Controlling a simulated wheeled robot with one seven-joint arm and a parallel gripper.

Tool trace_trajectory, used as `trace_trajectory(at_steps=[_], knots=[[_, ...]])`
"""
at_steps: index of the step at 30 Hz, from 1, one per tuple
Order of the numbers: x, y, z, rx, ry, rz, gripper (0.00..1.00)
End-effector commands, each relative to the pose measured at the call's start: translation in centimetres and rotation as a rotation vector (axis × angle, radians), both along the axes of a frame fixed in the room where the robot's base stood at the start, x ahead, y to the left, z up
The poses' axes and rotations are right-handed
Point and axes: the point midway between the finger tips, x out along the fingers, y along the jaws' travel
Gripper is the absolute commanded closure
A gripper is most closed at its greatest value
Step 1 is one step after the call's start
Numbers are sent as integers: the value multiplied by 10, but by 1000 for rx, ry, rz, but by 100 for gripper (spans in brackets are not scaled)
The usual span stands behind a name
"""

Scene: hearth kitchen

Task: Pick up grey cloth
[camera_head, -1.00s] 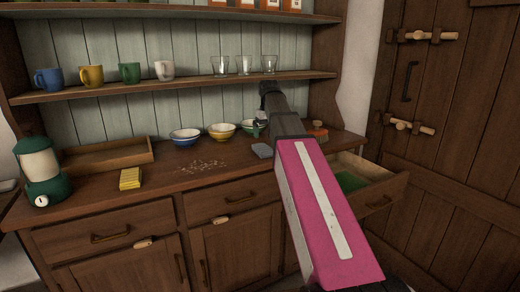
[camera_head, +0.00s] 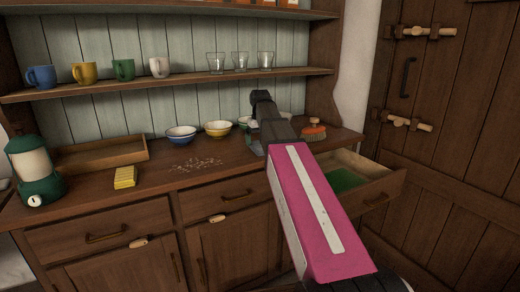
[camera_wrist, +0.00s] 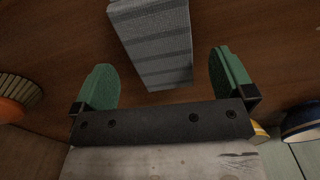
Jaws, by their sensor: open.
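The grey cloth (camera_wrist: 152,42) lies on the wooden counter and shows as a striped grey block in the wrist view. My gripper (camera_wrist: 164,82) is open, with its green fingers apart on either side of the cloth's near end. I cannot tell whether the fingers touch the counter. In the head view my arm hides most of the cloth; only a grey sliver (camera_head: 257,148) shows at the arm's left edge. The fingertips are hidden there.
An orange brush (camera_head: 313,134) is right of my arm. Bowls (camera_head: 181,135) stand behind, with crumbs (camera_head: 197,165) in front. A yellow sponge (camera_head: 125,178), a wooden tray (camera_head: 100,163) and a green lantern (camera_head: 35,172) are left. A drawer (camera_head: 385,190) stands open at right.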

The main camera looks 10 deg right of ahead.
Motion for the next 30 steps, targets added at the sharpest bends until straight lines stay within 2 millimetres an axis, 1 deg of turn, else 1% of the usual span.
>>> trace_trajectory(at_steps=[1,3,6,13,14,15,17,18,19,26,30], knots=[[-1,-1,-9,0,1,0,0],[-1,-1,-18,0,2,0,0],[-1,-1,-27,0,0,0,0],[0,-1,-29,0,-1,0,0],[0,-1,-29,0,-1,0,3],[0,0,-29,0,-1,0,16],[0,0,-29,0,-1,0,36],[0,0,-29,0,-1,0,49],[0,0,-29,0,-1,0,51],[0,0,-29,0,0,0,51],[3,0,-24,0,-1,0,51]])
